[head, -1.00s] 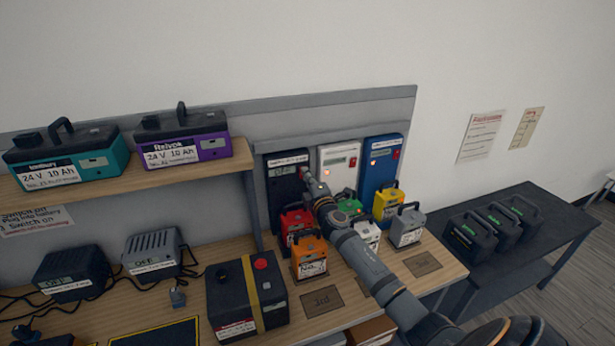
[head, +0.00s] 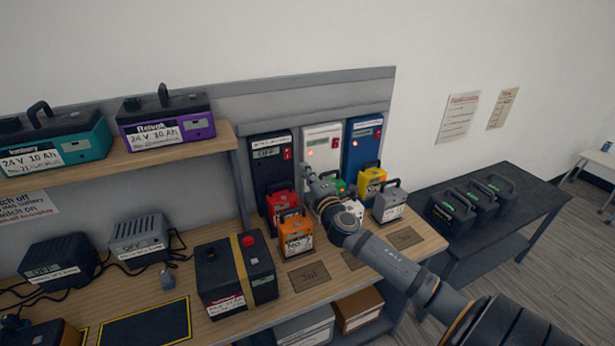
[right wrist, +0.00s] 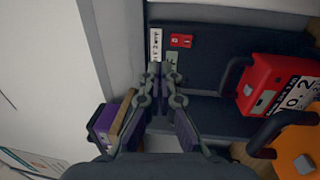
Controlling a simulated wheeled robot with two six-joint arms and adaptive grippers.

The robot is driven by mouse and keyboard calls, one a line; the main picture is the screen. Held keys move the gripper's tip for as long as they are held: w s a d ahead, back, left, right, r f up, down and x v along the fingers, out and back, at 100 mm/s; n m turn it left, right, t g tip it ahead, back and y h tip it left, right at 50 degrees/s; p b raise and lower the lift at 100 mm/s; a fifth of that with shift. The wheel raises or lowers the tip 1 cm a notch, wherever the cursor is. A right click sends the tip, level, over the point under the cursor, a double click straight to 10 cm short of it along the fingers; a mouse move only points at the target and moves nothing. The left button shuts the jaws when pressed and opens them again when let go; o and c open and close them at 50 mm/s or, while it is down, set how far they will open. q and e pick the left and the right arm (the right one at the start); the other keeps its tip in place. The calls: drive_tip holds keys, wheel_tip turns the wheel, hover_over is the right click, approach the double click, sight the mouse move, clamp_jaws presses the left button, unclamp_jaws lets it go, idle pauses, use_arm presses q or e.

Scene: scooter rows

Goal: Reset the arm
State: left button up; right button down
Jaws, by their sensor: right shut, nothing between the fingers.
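My right gripper (head: 309,172) is shut and empty. In the head view it is in front of the gap between the black charger (head: 272,165) and the white charger (head: 321,143). In the right wrist view the closed fingertips (right wrist: 160,72) point at the black charger's panel, just below its white label and left of its red switch (right wrist: 181,41). The charger's display reads OFF in the head view. My right arm reaches in from the lower right, over the batteries. Whether the fingertips touch the charger cannot be told. My left gripper is not in view.
Red (head: 281,204), orange (head: 295,236), yellow (head: 371,181) and grey (head: 390,204) batteries stand around my right arm. Green and white ones are partly hidden by it. A blue charger (head: 362,143) stands right. A shelf (head: 180,155) holds teal and purple batteries. A dark side table (head: 520,215) holds black batteries.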

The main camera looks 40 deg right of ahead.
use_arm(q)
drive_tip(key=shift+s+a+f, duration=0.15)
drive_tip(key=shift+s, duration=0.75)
use_arm(e)
drive_tip(key=shift+s+a+r, duration=0.15)
drive_tip(key=shift+s, duration=0.25)
drive_tip(key=shift+s+a+r, duration=0.1)
drive_tip(key=shift+s+a, duration=0.05)
drive_tip(key=shift+s, duration=0.2)
